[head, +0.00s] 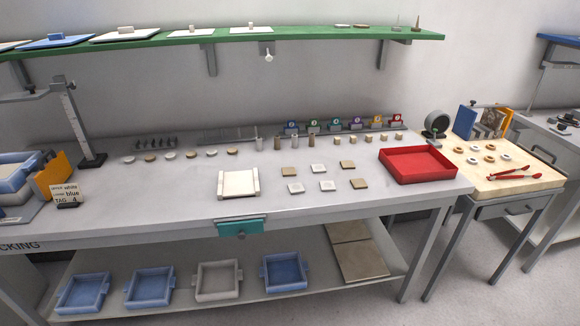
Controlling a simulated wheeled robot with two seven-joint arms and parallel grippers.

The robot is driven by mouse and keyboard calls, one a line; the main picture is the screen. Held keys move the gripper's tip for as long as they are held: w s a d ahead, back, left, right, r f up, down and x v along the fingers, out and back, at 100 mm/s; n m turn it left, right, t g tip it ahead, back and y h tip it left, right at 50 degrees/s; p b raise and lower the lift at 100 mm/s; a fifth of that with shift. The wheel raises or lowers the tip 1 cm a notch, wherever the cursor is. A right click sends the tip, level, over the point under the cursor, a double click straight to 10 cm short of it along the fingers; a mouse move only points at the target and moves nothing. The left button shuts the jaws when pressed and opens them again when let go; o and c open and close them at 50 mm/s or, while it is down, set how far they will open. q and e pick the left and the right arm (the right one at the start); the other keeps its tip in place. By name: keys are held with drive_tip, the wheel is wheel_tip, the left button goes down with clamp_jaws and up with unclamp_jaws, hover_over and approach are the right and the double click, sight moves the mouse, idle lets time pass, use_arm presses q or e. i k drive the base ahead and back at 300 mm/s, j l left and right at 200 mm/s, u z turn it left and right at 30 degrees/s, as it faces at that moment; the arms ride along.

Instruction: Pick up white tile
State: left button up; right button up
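Small square tiles lie flat on the grey table, right of its middle. The pale, whitish ones are a front-left tile (296,188), a back-middle tile (318,168) and a front-middle tile (327,185). The tan ones are a back-left tile (289,170), a back-right tile (347,165) and a front-right tile (359,184). The tiles lie apart from each other. Neither of my grippers is in view.
A white tray with raised sides (224,184) sits left of the tiles, and a red tray (418,165) to their right. Small discs (191,155), blocks (368,139) and numbered stands (355,124) line the table's back. A green shelf (300,35) hangs above.

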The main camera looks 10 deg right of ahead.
sight(297, 187)
drive_tip(key=i+l+u, duration=0.45)
drive_tip(key=i+l, duration=0.8)
